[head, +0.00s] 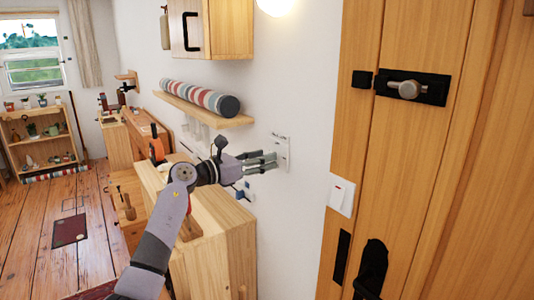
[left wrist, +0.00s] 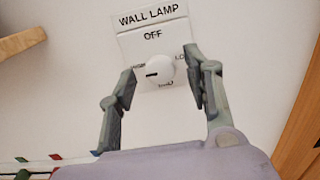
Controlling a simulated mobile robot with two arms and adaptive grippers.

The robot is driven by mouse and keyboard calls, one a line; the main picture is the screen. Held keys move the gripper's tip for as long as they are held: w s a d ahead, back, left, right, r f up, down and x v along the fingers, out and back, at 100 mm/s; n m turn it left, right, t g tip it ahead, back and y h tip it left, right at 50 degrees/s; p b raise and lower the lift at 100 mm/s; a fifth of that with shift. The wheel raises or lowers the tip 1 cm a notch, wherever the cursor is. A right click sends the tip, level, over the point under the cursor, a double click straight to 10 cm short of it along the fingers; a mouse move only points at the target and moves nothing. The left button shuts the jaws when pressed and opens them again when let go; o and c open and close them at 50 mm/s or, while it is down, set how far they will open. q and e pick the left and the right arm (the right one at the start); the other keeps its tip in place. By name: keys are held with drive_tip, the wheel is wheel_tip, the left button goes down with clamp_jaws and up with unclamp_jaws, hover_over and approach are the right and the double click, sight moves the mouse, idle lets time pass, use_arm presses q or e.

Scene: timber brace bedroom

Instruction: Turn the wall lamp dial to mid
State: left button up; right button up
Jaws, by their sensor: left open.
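The wall lamp dial (left wrist: 160,70) is a round white knob on a white plate (left wrist: 133,43) marked WALL LAMP, with OFF at its top. A LO label shows at the right; the left and bottom labels are partly covered or too small to read surely. The knob's dark mark points left. The plate also shows on the wall in the head view (head: 283,144). My left gripper (left wrist: 161,62) is open, its fingers on either side of the knob; I cannot tell whether they touch it. It also shows at the plate in the head view (head: 264,161). My right gripper is out of view.
A glowing lamp (head: 276,5) is at the top. A shelf (head: 205,108) with a striped roll (head: 200,97) is left of the dial. A wooden cabinet (head: 228,250) stands below my arm. A light switch (head: 341,195) and a wooden door (head: 420,150) are at the right.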

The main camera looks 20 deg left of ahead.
use_arm(q)
drive_tip(key=shift+x, duration=1.05)
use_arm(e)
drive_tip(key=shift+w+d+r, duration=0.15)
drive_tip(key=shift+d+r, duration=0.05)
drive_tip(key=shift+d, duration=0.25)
use_arm(q)
drive_tip(key=shift+c, duration=0.5)
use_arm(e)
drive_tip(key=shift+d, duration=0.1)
use_arm(q)
clamp_jaws()
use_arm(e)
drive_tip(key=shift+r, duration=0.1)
